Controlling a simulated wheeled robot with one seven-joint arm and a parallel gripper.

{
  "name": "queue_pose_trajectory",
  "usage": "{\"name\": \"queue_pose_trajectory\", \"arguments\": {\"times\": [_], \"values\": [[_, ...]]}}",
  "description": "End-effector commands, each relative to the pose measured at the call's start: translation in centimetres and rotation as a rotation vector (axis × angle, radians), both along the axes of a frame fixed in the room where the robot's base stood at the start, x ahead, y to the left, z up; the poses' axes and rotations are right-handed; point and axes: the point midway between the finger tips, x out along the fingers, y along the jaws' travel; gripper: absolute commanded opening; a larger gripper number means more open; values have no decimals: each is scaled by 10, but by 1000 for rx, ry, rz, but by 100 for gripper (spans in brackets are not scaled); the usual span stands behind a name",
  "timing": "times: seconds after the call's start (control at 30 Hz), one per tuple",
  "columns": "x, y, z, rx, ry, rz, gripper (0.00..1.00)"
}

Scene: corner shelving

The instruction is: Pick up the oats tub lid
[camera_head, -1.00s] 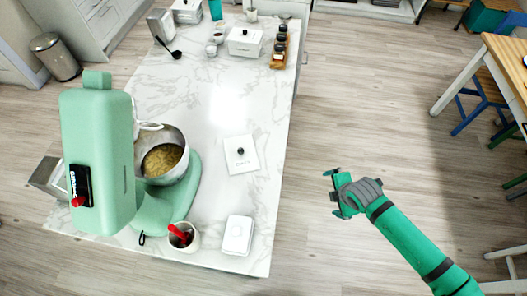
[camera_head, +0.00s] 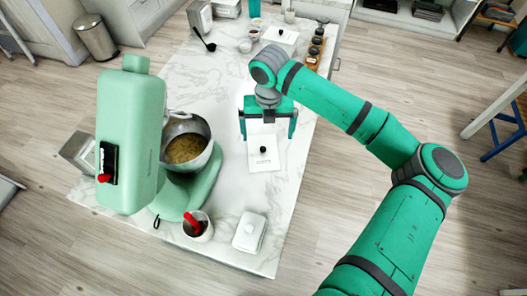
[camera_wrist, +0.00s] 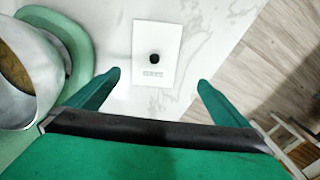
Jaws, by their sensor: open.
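The oats tub lid (camera_head: 264,160) is a flat-looking white rectangle with a round black knob and small dark lettering, on the marble counter. It also shows in the wrist view (camera_wrist: 145,40), top centre, with its knob between the lines of the two fingers. My gripper (camera_head: 267,128) is open and empty above the counter, just behind the lid in the head view. In the wrist view my gripper (camera_wrist: 158,78) has its green fingers spread wider than the lid, and neither visibly touches it. Whether a tub is under the lid is hard to tell.
A mint stand mixer with a metal bowl (camera_head: 188,148) stands left of the lid. A cup with a red-handled tool (camera_head: 197,228) and a white lidded box (camera_head: 249,233) are at the front. Another white knobbed tub (camera_head: 280,36) and spice jars (camera_head: 316,45) stand at the back.

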Motion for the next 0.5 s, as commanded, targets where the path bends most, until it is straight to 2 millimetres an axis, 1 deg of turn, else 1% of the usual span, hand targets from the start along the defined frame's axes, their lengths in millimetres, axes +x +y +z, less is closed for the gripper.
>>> {"name": "queue_pose_trajectory", "arguments": {"times": [0.07,0.13,0.33,0.5], "values": [[0,7,1,-1,7,29,100],[-1,9,-5,-1,11,39,100],[-1,9,-35,-1,12,37,100],[0,9,-50,-1,9,37,100]]}}
